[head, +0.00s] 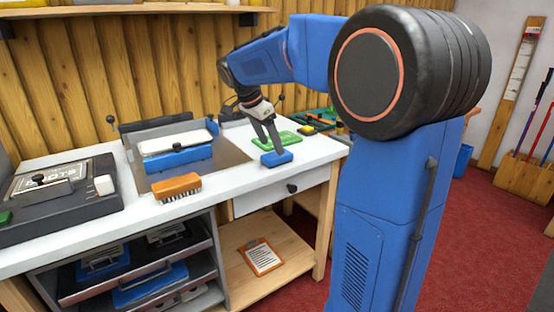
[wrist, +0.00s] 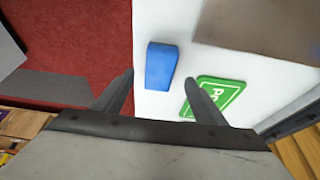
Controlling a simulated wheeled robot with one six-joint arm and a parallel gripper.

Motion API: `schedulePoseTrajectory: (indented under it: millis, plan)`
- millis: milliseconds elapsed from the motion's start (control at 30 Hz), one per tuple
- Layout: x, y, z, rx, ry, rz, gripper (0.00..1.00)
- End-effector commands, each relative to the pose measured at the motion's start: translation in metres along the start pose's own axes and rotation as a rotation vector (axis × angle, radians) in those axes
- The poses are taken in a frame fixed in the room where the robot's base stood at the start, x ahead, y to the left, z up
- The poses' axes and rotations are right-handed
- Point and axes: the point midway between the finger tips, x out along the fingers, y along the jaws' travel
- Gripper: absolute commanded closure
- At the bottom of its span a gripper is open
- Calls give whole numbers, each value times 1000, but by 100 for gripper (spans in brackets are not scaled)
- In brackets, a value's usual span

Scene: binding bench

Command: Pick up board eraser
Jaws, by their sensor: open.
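The board eraser, a small blue block (head: 277,158), lies on the white bench top near its front edge, above the drawer. In the wrist view the blue block (wrist: 161,66) lies ahead between the lines of the two fingers. My gripper (head: 268,146) is open, pointing down just above the block in the head view. In the wrist view my gripper (wrist: 160,80) has its fingers spread either side of the block's near end, with nothing held. I cannot tell how large the height gap is.
A green sign (head: 274,141) lies close behind the block; it also shows beside the right finger (wrist: 220,97). An orange brush (head: 176,187) lies to the left. A grey plate with a clamp device (head: 176,158) stands behind the brush. A drawer (head: 283,189) is under the bench.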

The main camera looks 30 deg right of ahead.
Motion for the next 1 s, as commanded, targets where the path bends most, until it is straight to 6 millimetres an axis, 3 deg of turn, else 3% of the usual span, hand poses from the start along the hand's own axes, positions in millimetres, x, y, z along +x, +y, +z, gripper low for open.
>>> schedulePoseTrajectory:
  millis: [200,333,1000]
  plan:
    - [31,1,-4,0,0,3,35]
    - [42,1,-3,0,0,3,35]
    - [46,1,-2,-1,0,1,35]
